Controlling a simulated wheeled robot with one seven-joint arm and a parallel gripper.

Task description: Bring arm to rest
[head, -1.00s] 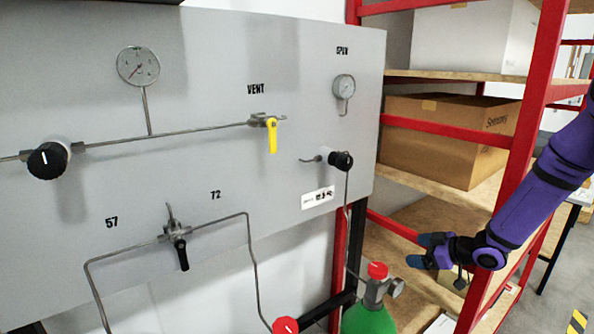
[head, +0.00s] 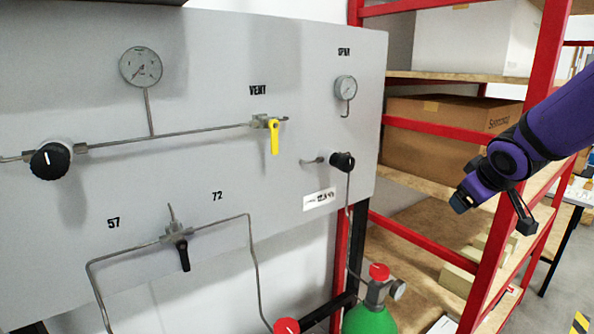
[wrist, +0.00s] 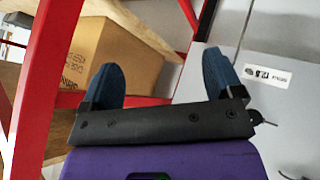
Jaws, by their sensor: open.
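My gripper (head: 492,214) is at the right in the head view, on my purple arm, in front of the red shelf rack. It is apart from the panel, valves and cylinder. In the wrist view its two dark blue fingers (wrist: 159,82) stand apart with nothing between them. The grey panel (head: 250,60) carries a yellow VENT handle (head: 274,138) pointing down, a black-handled valve (head: 183,256) between 57 and 72, and a black knob (head: 50,161) at left.
The red rack (head: 530,140) with wooden shelves stands close behind my arm and holds a cardboard box (head: 440,130). A green cylinder (head: 368,320) with a red cap stands below the panel's right end. Two gauges are on the panel.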

